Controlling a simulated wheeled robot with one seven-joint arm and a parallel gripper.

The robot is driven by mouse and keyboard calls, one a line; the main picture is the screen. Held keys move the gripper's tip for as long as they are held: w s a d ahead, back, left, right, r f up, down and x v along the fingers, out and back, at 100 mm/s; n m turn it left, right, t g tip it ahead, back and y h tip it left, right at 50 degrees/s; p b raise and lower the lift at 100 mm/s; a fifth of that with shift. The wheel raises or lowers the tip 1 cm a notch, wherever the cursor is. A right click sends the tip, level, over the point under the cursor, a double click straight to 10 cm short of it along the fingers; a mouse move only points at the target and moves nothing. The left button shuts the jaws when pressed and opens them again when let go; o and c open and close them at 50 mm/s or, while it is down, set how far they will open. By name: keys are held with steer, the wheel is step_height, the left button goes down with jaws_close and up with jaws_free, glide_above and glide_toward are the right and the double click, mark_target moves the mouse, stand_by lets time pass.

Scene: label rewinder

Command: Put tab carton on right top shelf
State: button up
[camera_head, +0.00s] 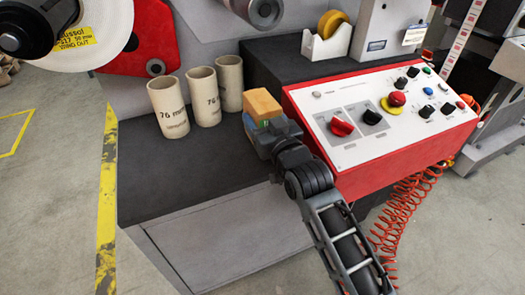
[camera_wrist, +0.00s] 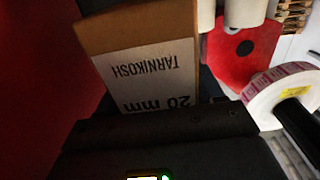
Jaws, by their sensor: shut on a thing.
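A small orange-brown carton (camera_head: 262,104) is at the end of my arm in the head view, above the dark lower shelf beside the red control panel. In the wrist view the carton (camera_wrist: 140,62) fills the middle, with a white label reading "TARNIKOSH" and "20 mm" upside down. My gripper (camera_head: 268,124) is shut on the carton. The fingertips are mostly hidden behind the wrist and the carton. In the head view I cannot tell whether the carton touches the shelf.
Several cardboard cores (camera_head: 202,96) marked "76 mm" stand left of the carton. The red-edged control panel (camera_head: 385,115) is close on the right. A tape dispenser (camera_head: 327,40) stands on the dark upper shelf (camera_head: 285,62). The front of the dark lower shelf (camera_head: 170,180) is clear.

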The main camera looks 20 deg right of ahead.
steer(key=shift+f+b, duration=0.3)
steer(key=shift+f, duration=3.15)
steer(key=shift+f, duration=0.1)
steer(key=o, duration=1.2)
steer(key=shift+o, duration=0.2)
steer(key=shift+s, duration=0.1)
steer(key=s, duration=1.2)
